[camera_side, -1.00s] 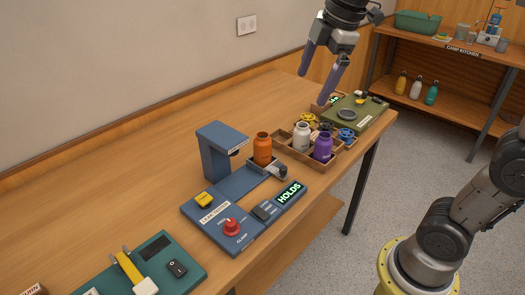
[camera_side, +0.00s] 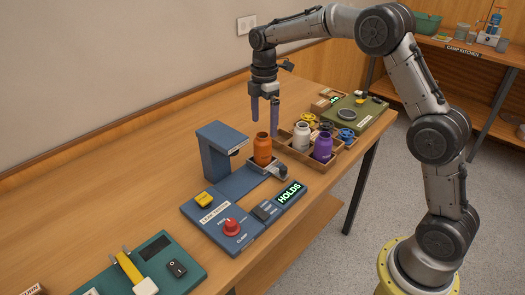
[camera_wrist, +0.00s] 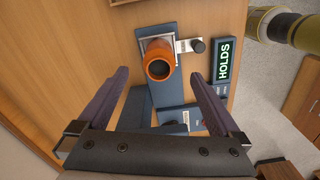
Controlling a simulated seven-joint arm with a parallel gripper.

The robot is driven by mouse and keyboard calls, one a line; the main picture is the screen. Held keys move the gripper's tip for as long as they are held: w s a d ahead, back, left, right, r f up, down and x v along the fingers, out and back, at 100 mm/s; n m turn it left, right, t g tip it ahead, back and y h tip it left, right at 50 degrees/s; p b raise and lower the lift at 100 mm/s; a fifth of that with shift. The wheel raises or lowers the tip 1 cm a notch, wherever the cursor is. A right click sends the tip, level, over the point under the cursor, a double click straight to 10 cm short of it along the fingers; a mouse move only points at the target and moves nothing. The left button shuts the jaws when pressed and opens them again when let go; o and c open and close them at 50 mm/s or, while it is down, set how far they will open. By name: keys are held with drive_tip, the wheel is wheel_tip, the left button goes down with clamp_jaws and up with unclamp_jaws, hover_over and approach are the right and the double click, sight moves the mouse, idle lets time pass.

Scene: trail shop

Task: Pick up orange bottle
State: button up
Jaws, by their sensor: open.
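The orange bottle (camera_side: 262,149) stands upright and uncapped in a small holder (camera_side: 258,169) at the end of the blue leak tester (camera_side: 237,186). My gripper (camera_side: 265,118) points down with its two purple fingers apart and empty. In the side view it is above the orange bottle, its fingertips near the height of the bottle's mouth or a little higher. In the wrist view the orange bottle (camera_wrist: 159,62) lies beyond and between the open fingers (camera_wrist: 157,80). Neither finger touches it there.
A white bottle (camera_side: 301,137) and a purple bottle (camera_side: 323,147) stand in a wooden tray (camera_side: 340,157) close to the right. The tester's blue upright (camera_side: 216,158) rises close on the left. A clamp knob (camera_side: 281,172) sits beside the holder. The lit display (camera_side: 289,193) reads HOLDS. The table's back left is clear.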

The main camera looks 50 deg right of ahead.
sight(263, 145)
drive_tip(key=shift+w+a+f, duration=0.1)
drive_tip(key=shift+f, duration=2.1)
drive_tip(key=shift+a+f, duration=0.1)
drive_tip(key=shift+f, duration=2.1)
drive_tip(key=shift+r, duration=0.1)
clamp_jaws()
